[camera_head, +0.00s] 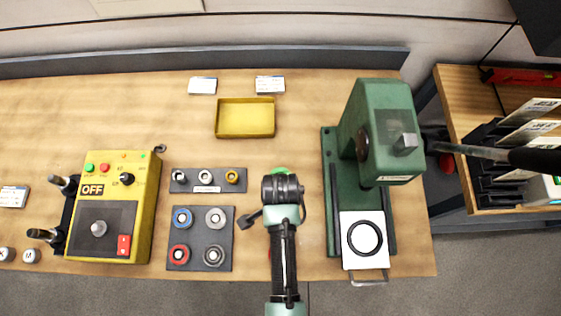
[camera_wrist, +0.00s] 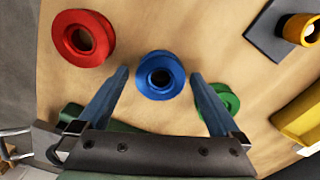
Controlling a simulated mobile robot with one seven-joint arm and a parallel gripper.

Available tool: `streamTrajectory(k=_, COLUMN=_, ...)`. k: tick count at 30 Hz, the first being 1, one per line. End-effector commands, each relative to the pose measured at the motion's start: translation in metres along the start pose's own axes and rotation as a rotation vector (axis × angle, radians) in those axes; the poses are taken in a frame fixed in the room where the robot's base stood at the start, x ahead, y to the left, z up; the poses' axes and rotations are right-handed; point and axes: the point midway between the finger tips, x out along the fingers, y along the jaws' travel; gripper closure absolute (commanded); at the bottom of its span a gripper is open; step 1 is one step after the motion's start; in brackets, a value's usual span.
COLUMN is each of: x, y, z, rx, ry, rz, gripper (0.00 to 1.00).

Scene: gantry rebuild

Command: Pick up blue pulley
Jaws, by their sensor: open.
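The blue pulley (camera_wrist: 146,73) lies on the bare wooden table in the wrist view, with a dark centre hole. My gripper (camera_wrist: 159,76) is open and empty, its two fingers on either side of the blue pulley with gaps at both sides. I cannot tell how far above the table the fingertips are. A red pulley (camera_wrist: 69,37) lies to the left and a green pulley (camera_wrist: 232,103) to the right, close to the right finger. In the head view my arm hides the blue pulley; part of the green pulley (camera_head: 280,170) shows beyond it.
A dark plate (camera_head: 199,241) with several rings, one of them blue, lies left of my arm. A green press (camera_head: 330,190) stands close to the right. A yellow tray (camera_head: 245,130) is behind, and a yellow control box (camera_head: 140,205) is farther left.

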Motion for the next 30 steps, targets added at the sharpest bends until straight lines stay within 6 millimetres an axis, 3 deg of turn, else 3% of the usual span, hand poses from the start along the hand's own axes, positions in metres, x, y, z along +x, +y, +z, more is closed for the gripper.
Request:
streamTrajectory(k=2, x=0.000, y=0.000, z=0.000, rx=0.000, ry=0.000, rz=0.000, gripper=0.04)
streamTrajectory(k=17, x=-0.001, y=0.000, z=0.000, rx=0.000, ry=0.000, rz=0.000, gripper=0.93)
streamTrajectory(k=25, x=-0.003, y=0.000, z=0.000, rx=0.000, ry=0.000, rz=-0.001, gripper=0.93)
streamTrajectory(k=30, x=-0.023, y=-0.001, z=0.000, rx=0.000, ry=0.001, rz=-0.004, gripper=0.93)
